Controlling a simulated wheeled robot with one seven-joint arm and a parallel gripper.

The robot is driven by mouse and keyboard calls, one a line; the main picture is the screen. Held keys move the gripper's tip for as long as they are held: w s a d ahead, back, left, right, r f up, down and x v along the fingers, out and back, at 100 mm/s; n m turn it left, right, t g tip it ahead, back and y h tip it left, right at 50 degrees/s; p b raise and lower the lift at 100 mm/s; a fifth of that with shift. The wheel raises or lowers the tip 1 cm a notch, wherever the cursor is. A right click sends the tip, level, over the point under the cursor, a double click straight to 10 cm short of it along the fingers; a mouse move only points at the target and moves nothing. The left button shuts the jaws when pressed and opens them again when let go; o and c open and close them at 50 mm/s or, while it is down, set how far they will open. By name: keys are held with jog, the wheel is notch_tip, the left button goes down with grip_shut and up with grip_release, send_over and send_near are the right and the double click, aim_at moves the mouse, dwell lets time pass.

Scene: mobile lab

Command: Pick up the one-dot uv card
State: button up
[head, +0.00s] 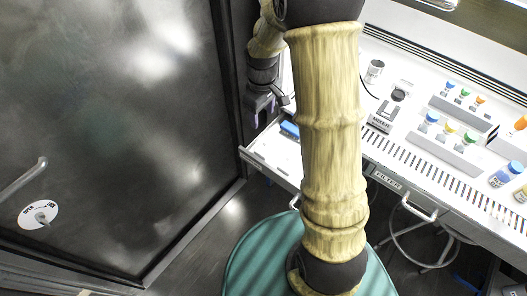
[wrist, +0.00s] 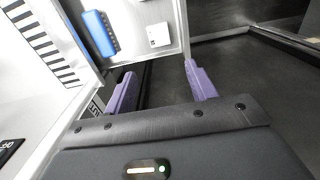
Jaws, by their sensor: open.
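An open white drawer (head: 262,158) sticks out below the bench. In the wrist view the drawer (wrist: 148,62) holds a small white square card (wrist: 158,35) with tiny dark marks. I cannot count its dots or tell whether it is the uv card. A blue block (wrist: 100,33) lies to its left in the drawer, and it also shows in the head view (head: 290,130). My gripper (wrist: 160,75) is open and empty, its purple fingers apart near the drawer's edge and short of the card. In the head view my gripper (head: 266,110) hangs beside the drawer; the card is hidden there.
The white bench (head: 400,150) carries a microscope (head: 384,113), a white cup (head: 374,71) and racks of colour-capped bottles (head: 445,143). A drawer labelled FILTER (head: 388,180) is shut. A large dark door (head: 110,120) stands left. Dark floor lies between them.

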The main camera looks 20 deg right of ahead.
send_over(264, 150)
jog(key=f, duration=1.2)
jog(key=shift+w+a+f, duration=0.15)
jog(key=shift+a, duration=0.05)
jog(key=shift+d+f+p, duration=0.15)
jog(key=shift+f+p, duration=0.35)
jog(key=shift+f, duration=2.05)
jog(key=shift+c, duration=0.3)
jog(key=c, duration=0.7)
